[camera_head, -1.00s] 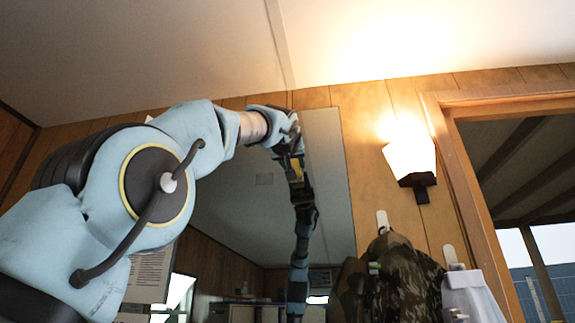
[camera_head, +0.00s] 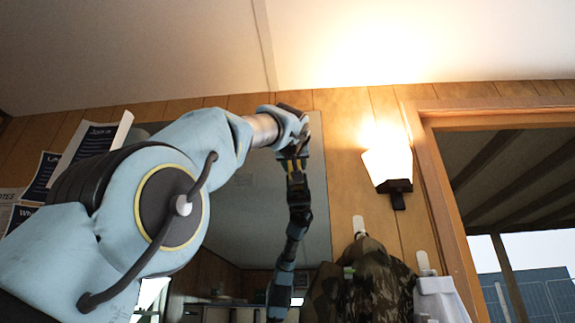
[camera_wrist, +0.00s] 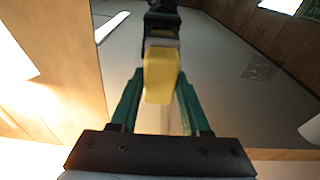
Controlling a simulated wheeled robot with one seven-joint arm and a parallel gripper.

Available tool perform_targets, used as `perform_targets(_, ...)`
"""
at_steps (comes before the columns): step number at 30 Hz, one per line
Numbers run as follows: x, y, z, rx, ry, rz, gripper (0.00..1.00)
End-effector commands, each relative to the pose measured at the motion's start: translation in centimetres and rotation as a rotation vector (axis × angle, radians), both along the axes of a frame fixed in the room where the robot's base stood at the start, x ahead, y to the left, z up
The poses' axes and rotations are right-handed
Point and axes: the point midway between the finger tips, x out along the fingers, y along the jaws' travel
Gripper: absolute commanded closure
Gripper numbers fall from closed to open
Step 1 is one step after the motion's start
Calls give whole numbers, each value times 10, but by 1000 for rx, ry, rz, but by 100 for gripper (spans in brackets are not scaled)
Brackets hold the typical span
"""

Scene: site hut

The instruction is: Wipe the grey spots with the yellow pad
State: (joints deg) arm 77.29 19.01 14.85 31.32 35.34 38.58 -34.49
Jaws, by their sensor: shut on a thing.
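The yellow pad (camera_wrist: 161,76) is held between the green fingers of my gripper (camera_wrist: 158,88) in the wrist view. It points at a large mirror (camera_head: 318,215) on the wood-panelled wall. Its far end lies at or very near the glass, where the reflected arm begins; I cannot tell if they touch. In the head view my gripper (camera_head: 292,152) is small and dark near the mirror's upper right part. A faint grey patch (camera_wrist: 260,69) shows right of the pad; I cannot tell if it is a spot on the glass or a reflection.
A lit wall lamp (camera_head: 388,165) is right of the mirror, beside a door frame (camera_head: 440,190). A camouflage garment (camera_head: 378,285) and a pale cloth (camera_head: 440,298) hang below it. Papers (camera_head: 90,145) are on the wall at left, partly behind my arm.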

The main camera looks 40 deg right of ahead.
Motion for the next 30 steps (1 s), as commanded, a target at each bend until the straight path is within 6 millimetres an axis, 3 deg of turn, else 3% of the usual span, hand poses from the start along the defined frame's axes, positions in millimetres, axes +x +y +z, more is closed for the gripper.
perform_targets(5,-9,-12,0,2,0,-2,98)
perform_targets(11,-12,-12,-1,0,0,-1,98)
perform_targets(30,19,16,-1,2,0,4,98)
